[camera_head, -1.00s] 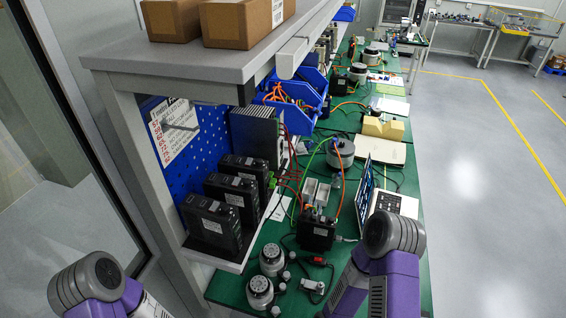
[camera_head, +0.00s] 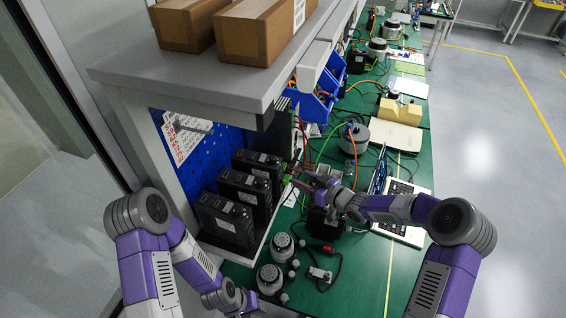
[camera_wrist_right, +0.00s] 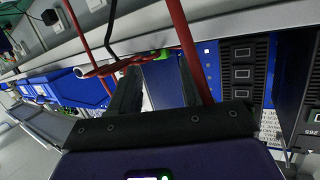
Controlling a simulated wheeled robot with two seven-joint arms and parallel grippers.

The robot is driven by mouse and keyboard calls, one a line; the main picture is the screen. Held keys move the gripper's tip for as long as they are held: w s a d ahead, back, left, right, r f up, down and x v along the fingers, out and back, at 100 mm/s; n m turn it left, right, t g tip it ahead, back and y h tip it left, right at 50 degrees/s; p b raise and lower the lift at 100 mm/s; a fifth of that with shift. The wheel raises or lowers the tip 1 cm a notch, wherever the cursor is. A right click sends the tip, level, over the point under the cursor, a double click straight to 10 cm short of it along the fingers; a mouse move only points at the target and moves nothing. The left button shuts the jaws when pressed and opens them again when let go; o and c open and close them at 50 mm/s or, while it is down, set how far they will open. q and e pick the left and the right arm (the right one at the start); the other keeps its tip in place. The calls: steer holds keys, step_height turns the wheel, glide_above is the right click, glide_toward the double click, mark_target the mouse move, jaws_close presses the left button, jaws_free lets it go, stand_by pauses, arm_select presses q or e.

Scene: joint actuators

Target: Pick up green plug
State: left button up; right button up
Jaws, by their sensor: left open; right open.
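A small green plug (camera_head: 287,178) sits at the side of the farthest black drive unit (camera_head: 258,166), near red wires. In the right wrist view a green piece (camera_wrist_right: 163,54) shows just beyond the fingertips, partly hidden. My right gripper (camera_head: 312,181) is open and reaches in from the right, a little to the right of the plug; it also shows in the right wrist view (camera_wrist_right: 158,78), its two dark fingers apart with nothing seen held. My left gripper (camera_head: 250,299) is low at the bottom edge, open, far from the plug and partly cut off.
Red cables (camera_wrist_right: 184,45) cross close in front of my right fingers. A black motor box (camera_head: 323,220) stands below my right gripper, with a laptop (camera_head: 400,205) to its right. Round grey motors (camera_head: 270,279) stand on the green table (camera_head: 352,285). A shelf (camera_head: 190,82) overhangs the drives.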

mark_target(288, 172)
steer(key=shift+n+y, duration=0.3)
steer(key=shift+n, duration=0.3)
steer(key=x, duration=0.2)
steer(key=r+p+x, duration=0.1)
steer(key=x, duration=0.2)
steer(key=r+x, duration=0.1)
steer(key=x, duration=0.2)
steer(key=shift+w+p, duration=0.3)
steer(key=shift+c, duration=0.5)
jaws_close()
